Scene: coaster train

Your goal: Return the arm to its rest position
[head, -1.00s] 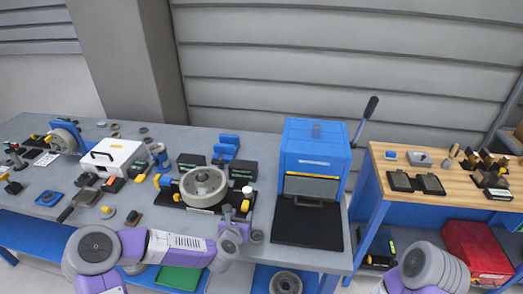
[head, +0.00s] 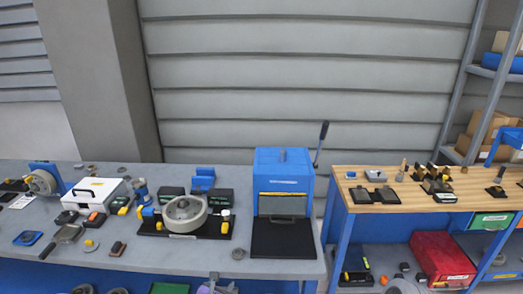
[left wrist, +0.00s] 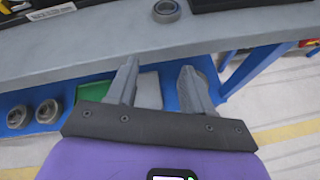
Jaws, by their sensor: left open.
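My left gripper (left wrist: 157,80) shows in the left wrist view with its two grey fingers apart and nothing between them. It hangs in front of the grey workbench (left wrist: 120,42), over the blue lower shelf and floor. In the head view only a small part of the left gripper (head: 216,288) shows at the bottom edge, in front of the bench.
A small grey ring (head: 238,254) lies near the bench's front edge. A round grey wheel fixture (head: 185,213) and a blue press (head: 283,172) with a raised lever stand on the bench. A wooden-topped table (head: 400,203) with a red box (head: 442,258) below stands to the right.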

